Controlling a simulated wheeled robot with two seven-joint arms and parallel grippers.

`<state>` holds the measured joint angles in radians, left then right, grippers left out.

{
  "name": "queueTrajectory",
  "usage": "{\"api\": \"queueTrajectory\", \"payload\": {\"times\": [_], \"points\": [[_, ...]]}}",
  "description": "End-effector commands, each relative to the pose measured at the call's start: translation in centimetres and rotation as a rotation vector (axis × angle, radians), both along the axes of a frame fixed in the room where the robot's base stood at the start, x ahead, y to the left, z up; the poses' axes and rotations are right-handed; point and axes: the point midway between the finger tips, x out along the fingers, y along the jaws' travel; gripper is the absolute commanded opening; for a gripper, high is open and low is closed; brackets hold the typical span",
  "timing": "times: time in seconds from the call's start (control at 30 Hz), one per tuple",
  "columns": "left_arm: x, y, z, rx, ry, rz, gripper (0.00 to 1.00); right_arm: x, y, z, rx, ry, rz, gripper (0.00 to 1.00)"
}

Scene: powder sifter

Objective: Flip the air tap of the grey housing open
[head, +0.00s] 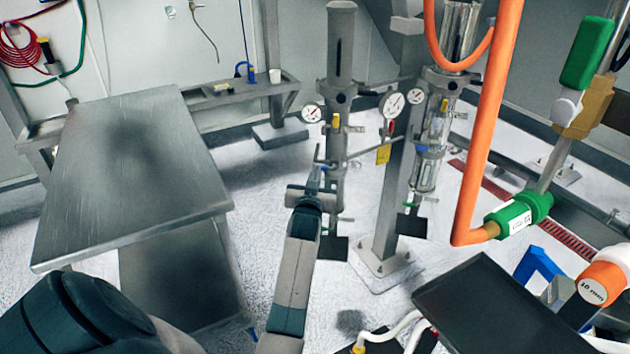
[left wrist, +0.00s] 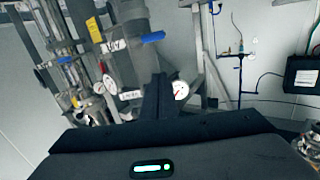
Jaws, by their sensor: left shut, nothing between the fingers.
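The grey housing (head: 341,60) is an upright cylinder left of the steel post in the head view. In the left wrist view the grey housing (left wrist: 128,60) stands just beyond my fingers, with small labels too blurred to read. A blue lever (left wrist: 152,37), which looks like its air tap, sticks out to the right from it. My left gripper (head: 314,178) is shut and empty, pointing up in front of the housing's lower part. Its dark fingers (left wrist: 160,97) appear below the blue lever in the left wrist view; contact cannot be told. My right gripper is not in view.
A steel table (head: 135,160) stands at the left. Pressure gauges (head: 312,112) flank the housing. A second cylinder unit (head: 437,125) and a thick orange pipe (head: 485,130) stand to the right. A black panel (head: 495,310) is at the lower right.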

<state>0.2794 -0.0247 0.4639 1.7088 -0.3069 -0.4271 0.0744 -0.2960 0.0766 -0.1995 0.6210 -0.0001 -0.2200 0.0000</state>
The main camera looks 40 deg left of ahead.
Motion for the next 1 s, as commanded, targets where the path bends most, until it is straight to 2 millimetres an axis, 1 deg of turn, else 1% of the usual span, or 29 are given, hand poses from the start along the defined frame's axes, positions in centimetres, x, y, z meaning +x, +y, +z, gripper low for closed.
{"api": "queueTrajectory", "payload": {"times": [0.03,0.1,0.3,0.87,0.97,1.0], "points": [[-0.6,-0.4,-0.1,0.000,0.000,0.000,0.00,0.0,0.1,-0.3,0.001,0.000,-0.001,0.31],[-1.0,-0.7,-0.1,0.000,0.000,-0.001,0.00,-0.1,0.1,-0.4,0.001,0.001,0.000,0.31],[-1.8,-1.2,0.1,0.000,0.000,-0.001,0.00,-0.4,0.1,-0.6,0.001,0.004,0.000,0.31],[-1.8,-1.1,0.1,-0.001,0.001,0.000,0.00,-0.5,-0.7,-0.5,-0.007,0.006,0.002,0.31],[-1.7,-1.3,-0.3,-0.001,0.007,-0.005,0.00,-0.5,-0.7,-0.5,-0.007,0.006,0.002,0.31],[-1.7,-1.5,-0.7,-0.003,0.013,-0.008,0.00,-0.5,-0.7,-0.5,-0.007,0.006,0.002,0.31]]}}
